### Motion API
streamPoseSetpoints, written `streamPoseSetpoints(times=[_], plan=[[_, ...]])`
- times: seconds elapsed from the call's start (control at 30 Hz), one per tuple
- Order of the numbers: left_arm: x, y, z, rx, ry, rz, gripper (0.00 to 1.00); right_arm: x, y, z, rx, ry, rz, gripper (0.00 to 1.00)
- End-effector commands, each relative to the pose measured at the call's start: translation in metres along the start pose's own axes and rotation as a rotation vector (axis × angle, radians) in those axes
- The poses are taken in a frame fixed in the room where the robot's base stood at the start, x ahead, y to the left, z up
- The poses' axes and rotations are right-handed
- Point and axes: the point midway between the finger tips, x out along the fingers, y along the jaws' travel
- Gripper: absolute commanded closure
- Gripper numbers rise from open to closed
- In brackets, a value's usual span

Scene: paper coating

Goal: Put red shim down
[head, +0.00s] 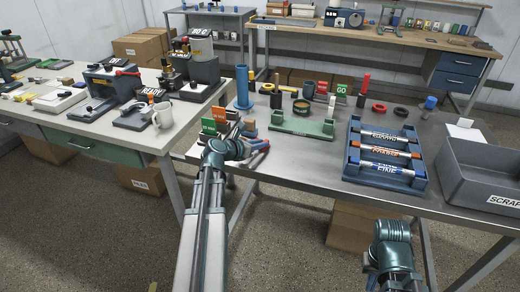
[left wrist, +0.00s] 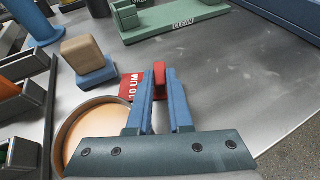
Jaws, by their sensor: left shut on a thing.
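The red shim (left wrist: 159,76) is between the blue fingertips of my left gripper (left wrist: 162,98), which is shut on it. A red tag reading "10 UM" (left wrist: 131,87) shows just left of the fingers; I cannot tell whether it is part of the shim. In the head view my left gripper (head: 256,150) is at the near left edge of the grey table. I cannot tell whether the shim touches the tabletop. My right arm shows at the bottom right of the head view, but its fingers are out of sight.
A wooden block on a blue base (left wrist: 90,61) and a round tan dish (left wrist: 82,122) are beside the gripper. A green fixture marked CLEAN (head: 302,126) stands beyond. A blue tray of labelled rods (head: 350,170) and a grey scrap bin (head: 478,178) are right. Bare tabletop lies between.

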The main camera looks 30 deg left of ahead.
Motion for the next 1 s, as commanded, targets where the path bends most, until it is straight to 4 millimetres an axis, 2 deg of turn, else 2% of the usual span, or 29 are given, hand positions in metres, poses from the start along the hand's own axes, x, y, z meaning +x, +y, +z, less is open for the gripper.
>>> streamPoseSetpoints(times=[0.33,0.37,0.5,0.87,1.0], plan=[[0.001,0.0,-0.003,0.0,0.0,0.0,1.0,0.004,0.0,0.0,0.0,0.0,0.0,1.0],[0.001,0.0,-0.002,0.0,0.0,0.0,0.76,0.002,0.0,0.0,0.0,0.0,0.0,1.0],[0.001,0.0,-0.001,0.0,0.0,0.0,0.52,0.001,0.0,0.0,0.0,0.0,0.0,1.0],[-0.001,0.0,0.003,0.0,0.0,0.0,0.52,-0.004,0.0,0.0,0.0,0.0,0.0,1.0],[-0.024,-0.002,0.004,-0.002,0.0,0.001,0.52,-0.013,0.001,0.001,0.0,0.0,0.0,1.0]])
